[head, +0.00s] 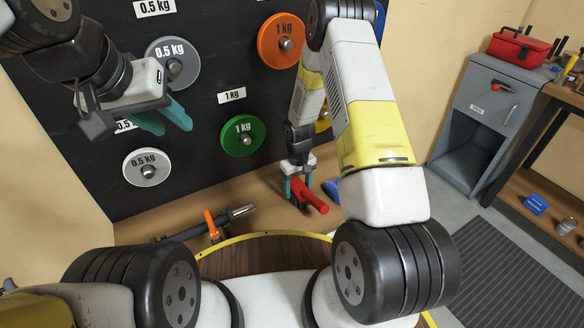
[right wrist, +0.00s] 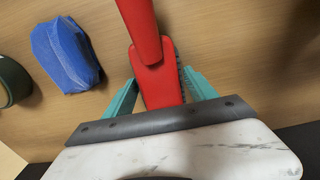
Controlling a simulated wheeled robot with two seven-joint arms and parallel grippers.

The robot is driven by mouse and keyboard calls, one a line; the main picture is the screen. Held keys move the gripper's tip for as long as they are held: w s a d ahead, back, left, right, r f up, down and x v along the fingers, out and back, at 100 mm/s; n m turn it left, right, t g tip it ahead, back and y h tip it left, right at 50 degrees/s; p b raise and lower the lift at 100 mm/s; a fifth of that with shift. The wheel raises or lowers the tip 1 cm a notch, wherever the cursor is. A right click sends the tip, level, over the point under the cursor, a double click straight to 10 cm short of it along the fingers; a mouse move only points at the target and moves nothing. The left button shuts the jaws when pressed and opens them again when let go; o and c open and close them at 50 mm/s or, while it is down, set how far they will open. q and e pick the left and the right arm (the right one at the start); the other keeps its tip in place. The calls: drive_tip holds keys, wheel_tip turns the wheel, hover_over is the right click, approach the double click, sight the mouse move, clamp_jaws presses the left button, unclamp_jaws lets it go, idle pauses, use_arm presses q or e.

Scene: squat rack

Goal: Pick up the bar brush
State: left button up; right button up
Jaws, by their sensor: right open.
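A red tool (head: 311,197), which I take to be the bar brush, is on the wooden shelf below the black board. My left gripper (head: 166,119) hangs in front of the black board at upper left, open and empty, far from the red tool.
A blue object (right wrist: 67,55) lies left of the red tool in the right wrist view, with a dark green round item (right wrist: 12,82) further left. A dark bar with an orange clamp (head: 212,225) lies left on the shelf. Weight plates (head: 243,145) hang behind.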

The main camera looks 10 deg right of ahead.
drive_tip(key=shift+c, duration=0.4)
clamp_jaws()
drive_tip(key=shift+r, duration=0.85)
wheel_tip(320, 180, up, 2)
drive_tip(key=shift+r, duration=0.1)
drive_tip(key=s+a, duration=0.1)
drive_tip(key=s, duration=0.4)
drive_tip(key=s+a, duration=0.1)
drive_tip(key=s, duration=0.4)
drive_tip(key=s+a+r, duration=0.1)
drive_tip(key=s, duration=0.4)
drive_tip(key=shift+s+a+r, duration=0.1)
drive_tip(key=shift+s+a, duration=0.2)
drive_tip(key=shift+a, duration=0.1)
